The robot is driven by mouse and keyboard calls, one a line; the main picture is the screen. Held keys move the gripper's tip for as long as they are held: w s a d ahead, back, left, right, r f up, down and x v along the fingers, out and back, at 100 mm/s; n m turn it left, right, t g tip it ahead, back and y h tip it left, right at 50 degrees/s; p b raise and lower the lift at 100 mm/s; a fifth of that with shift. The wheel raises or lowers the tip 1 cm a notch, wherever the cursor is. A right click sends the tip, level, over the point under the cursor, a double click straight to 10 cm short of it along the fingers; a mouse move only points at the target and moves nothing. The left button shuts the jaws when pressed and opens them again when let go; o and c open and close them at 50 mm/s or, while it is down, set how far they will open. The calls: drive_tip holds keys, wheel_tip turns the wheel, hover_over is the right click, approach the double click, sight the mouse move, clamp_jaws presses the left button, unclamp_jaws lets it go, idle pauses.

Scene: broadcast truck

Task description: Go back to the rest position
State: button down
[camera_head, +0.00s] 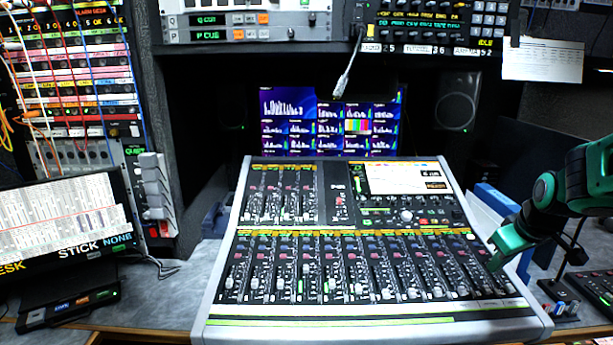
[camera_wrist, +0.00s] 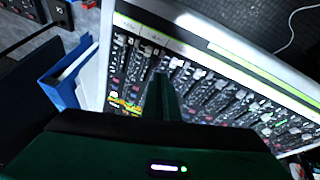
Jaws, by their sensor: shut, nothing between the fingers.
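My gripper (camera_head: 493,254) is green and sits at the right edge of the audio mixing console (camera_head: 374,312), over its rightmost faders. I cannot tell whether it touches the console. In the wrist view my gripper (camera_wrist: 161,88) shows as one narrow green shape with its fingers together, in front of the console's fader rows (camera_wrist: 205,85). Nothing shows between the fingers. My green and black arm comes in from the right side of the head view.
A blue binder (camera_wrist: 65,80) with white pages stands close beside the console, on my gripper's side. Small knobs and a black panel (camera_head: 595,288) lie at the right. A screen (camera_head: 65,222) stands left.

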drive_tip(key=s+a+m+g, duration=0.1)
drive_tip(key=s+m, duration=0.2)
drive_tip(key=s, duration=0.6)
drive_tip(key=s+a+m+g, duration=0.1)
drive_tip(key=s+m+g, duration=0.1)
drive_tip(key=s, duration=0.7)
drive_tip(key=s+a+m+g+y, duration=0.1)
drive_tip(key=s+m, duration=0.3)
drive_tip(key=s, duration=0.6)
drive_tip(key=shift+a+f+g, duration=0.25)
drive_tip(key=shift+a+g, duration=0.05)
drive_tip(key=shift+g, duration=0.4)
drive_tip(key=shift+w+f, duration=0.25)
drive_tip(key=shift+w, duration=0.35)
drive_tip(key=shift+s, duration=0.15)
